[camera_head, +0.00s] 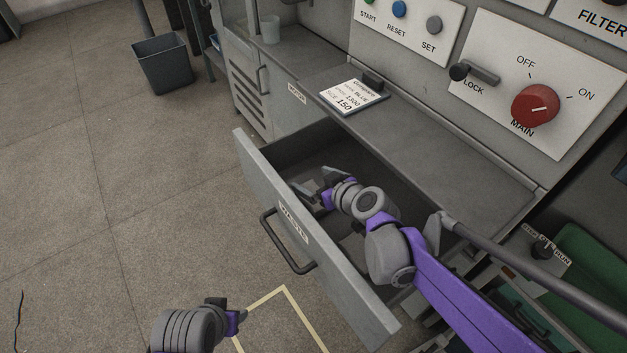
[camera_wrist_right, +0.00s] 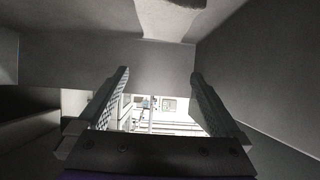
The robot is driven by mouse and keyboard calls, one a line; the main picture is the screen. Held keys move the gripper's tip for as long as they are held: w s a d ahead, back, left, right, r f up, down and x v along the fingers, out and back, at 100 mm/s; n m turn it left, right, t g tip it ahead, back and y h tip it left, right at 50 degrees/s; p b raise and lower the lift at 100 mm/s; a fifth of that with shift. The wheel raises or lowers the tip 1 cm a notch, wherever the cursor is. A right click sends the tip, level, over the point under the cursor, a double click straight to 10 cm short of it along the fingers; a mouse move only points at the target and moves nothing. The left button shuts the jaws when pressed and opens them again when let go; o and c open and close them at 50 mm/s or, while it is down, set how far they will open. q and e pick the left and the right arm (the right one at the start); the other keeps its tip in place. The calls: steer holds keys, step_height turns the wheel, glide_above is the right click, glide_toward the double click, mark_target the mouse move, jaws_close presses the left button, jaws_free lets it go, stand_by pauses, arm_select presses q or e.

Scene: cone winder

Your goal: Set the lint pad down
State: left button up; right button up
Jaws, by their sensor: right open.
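The waste drawer (camera_head: 285,225) stands pulled out from the machine, with a "WASTE" label on its front. My right gripper (camera_head: 314,184) reaches down into this drawer near its left end, and its fingers are apart. In the right wrist view the two fingers (camera_wrist_right: 159,75) are spread with nothing held between them. A pale grey shape (camera_wrist_right: 168,16) shows at the top of that view; I cannot tell whether it is the lint pad. I cannot make out the lint pad in the head view. My left gripper (camera_head: 236,314) is low over the floor, its jaw opening unclear.
A card (camera_head: 353,97) reading "150" lies on the ledge above the drawer. A cup (camera_head: 270,29) stands farther back. The red main switch (camera_head: 535,104) and lock lever (camera_head: 480,73) are on the right panel. A dark bin (camera_head: 163,63) stands on the open floor at left.

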steer(key=p+v, duration=0.3)
steer(key=v, duration=0.8)
steer(key=shift+s+d, duration=0.2)
steer(key=shift+s, duration=0.1)
stand_by(0.5)
